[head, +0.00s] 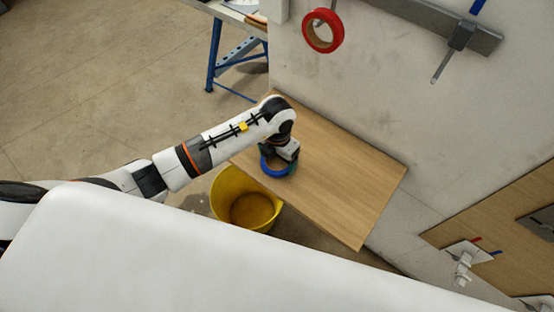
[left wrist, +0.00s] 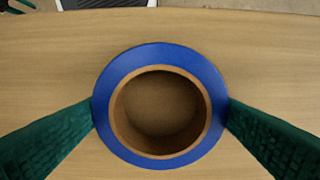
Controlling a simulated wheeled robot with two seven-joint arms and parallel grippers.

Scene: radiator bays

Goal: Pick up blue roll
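The blue roll (left wrist: 160,53) lies flat on the wooden table, with its brown cardboard core facing up in the left wrist view. In the head view the blue roll (head: 268,169) shows partly below my left gripper (head: 283,160), which hides the rest. In the left wrist view the two green fingers of my left gripper (left wrist: 160,112) stand on either side of the roll, at or very near its outer edge. I cannot tell whether they press on it. My right gripper is not in view.
The wooden table (head: 340,185) is otherwise clear and stands against a pale wall. A yellow bucket (head: 228,190) stands on the floor beside its near edge. A red roll (head: 323,45) hangs on the wall above. A blue-legged workbench (head: 213,48) stands at the back.

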